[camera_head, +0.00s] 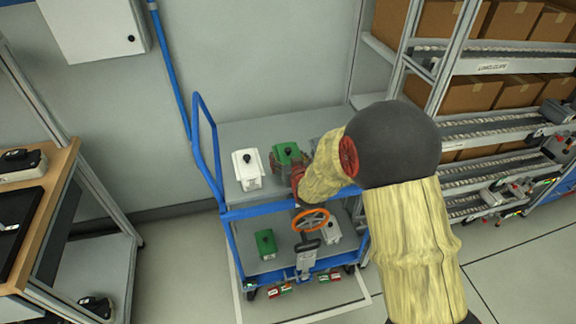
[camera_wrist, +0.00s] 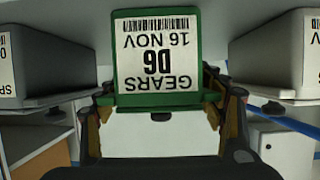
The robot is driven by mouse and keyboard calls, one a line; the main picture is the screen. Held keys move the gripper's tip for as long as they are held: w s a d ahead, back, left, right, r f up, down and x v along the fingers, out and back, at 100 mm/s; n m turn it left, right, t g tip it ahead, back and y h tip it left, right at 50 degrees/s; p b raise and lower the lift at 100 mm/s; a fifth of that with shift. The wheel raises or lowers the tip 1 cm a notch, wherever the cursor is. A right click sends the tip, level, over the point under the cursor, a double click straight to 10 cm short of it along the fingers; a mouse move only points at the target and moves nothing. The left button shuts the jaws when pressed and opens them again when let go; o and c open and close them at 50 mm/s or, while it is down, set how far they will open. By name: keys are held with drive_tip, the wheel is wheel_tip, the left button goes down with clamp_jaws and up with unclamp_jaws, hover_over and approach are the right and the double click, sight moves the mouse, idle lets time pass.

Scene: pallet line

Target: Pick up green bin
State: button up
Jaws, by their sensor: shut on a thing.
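A green bin (camera_head: 287,153) stands on the top shelf of the blue cart in the head view, between a white bin on its left and my arm on its right. In the wrist view the green bin (camera_wrist: 197,75) is close up, with a label reading GEARS, 16 NOV, D6. My gripper (camera_wrist: 160,108) has a finger on each side of the bin's near part and is shut on it. In the head view my gripper (camera_head: 299,172) is at the bin's right front side, partly hidden by my arm. I cannot tell whether the bin is off the shelf.
A white bin (camera_head: 248,169) stands close on the left on the cart's top shelf (camera_head: 240,130). Another green bin (camera_head: 265,243) and a white bin (camera_head: 331,230) are on the lower shelf. A wooden-topped bench (camera_head: 50,200) is at left; a rack with cardboard boxes (camera_head: 470,93) is at right.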

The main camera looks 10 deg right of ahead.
drive_tip(key=c, duration=0.5)
drive_tip(key=shift+r, duration=0.1)
drive_tip(key=shift+c, duration=0.4)
